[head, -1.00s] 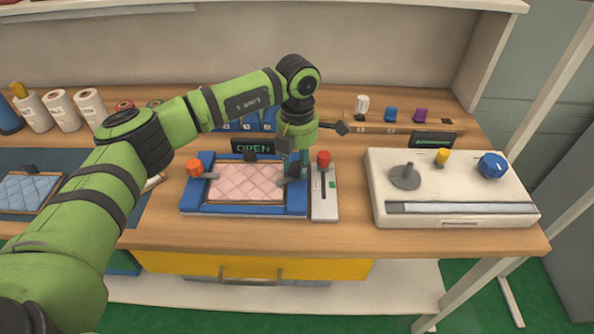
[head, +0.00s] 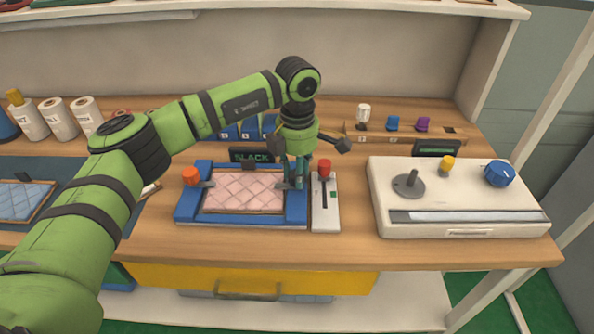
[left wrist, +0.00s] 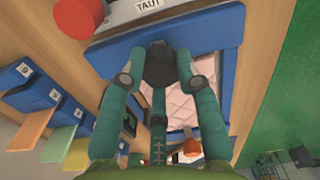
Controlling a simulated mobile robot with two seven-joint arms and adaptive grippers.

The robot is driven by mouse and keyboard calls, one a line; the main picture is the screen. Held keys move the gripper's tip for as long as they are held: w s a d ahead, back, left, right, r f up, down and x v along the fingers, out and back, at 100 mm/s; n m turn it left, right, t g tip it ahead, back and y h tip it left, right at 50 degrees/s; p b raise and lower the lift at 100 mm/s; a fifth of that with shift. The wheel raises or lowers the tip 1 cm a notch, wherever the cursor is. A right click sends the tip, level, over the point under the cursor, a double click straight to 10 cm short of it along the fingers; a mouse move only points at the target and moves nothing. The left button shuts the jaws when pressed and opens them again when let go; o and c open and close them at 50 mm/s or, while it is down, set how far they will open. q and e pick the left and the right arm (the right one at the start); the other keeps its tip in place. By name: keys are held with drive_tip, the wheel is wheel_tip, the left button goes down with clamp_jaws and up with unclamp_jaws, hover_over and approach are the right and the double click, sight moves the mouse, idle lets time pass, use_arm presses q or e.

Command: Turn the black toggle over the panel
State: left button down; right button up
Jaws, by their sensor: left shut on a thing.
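The pink quilted panel (head: 240,192) lies flat inside a blue frame (head: 235,222) on the wooden bench. My left gripper (head: 296,183) points down at the frame's right side. In the left wrist view its teal fingers (left wrist: 160,72) are shut on the black toggle (left wrist: 158,60), whose dark knob shows between the fingertips at the blue frame's edge. The fingers hide much of this toggle in the head view. An orange-knobbed toggle (head: 190,176) stands at the frame's left side. Another small black piece (head: 248,164) sits at its back edge. My right gripper is not in view.
A red-knobbed lever (head: 324,168) on a white plate stands close right of the gripper. A display (head: 252,155) behind the frame reads SLACK. A white control box (head: 455,195) stands farther right. Blue numbered bins (head: 250,130) stand behind. The bench front is clear.

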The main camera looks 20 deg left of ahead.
use_arm(q)
drive_tip(key=c, duration=0.9)
unclamp_jaws()
wheel_tip(320, 180, up, 12)
